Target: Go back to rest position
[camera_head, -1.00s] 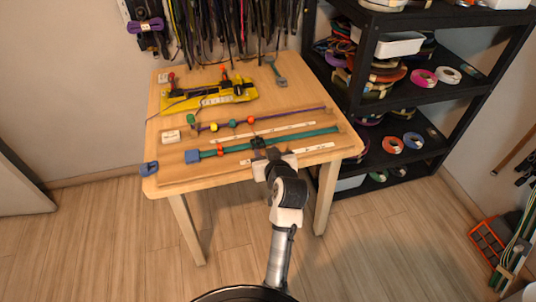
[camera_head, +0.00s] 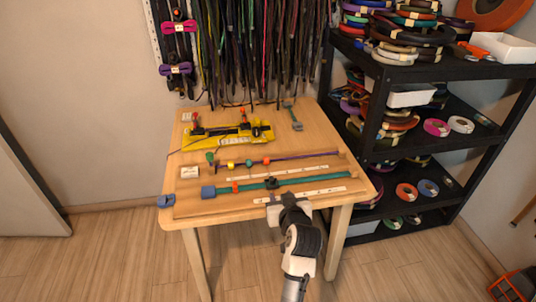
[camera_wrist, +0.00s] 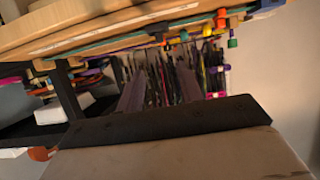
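My gripper (camera_head: 272,185) is at the front edge of the wooden table (camera_head: 180,212), in front of the green cord (camera_head: 310,180). The green cord runs from a blue block (camera_head: 208,192) past an orange bead (camera_head: 235,187). A purple cord (camera_head: 305,156) with several coloured beads lies behind it.
A yellow braiding jig (camera_head: 232,138) stands at the table's back. A blue clamp (camera_head: 166,201) sits at the left front corner. A black shelf (camera_head: 440,73) with cord coils stands close on the right. Many cords hang behind. The floor left of the table is clear.

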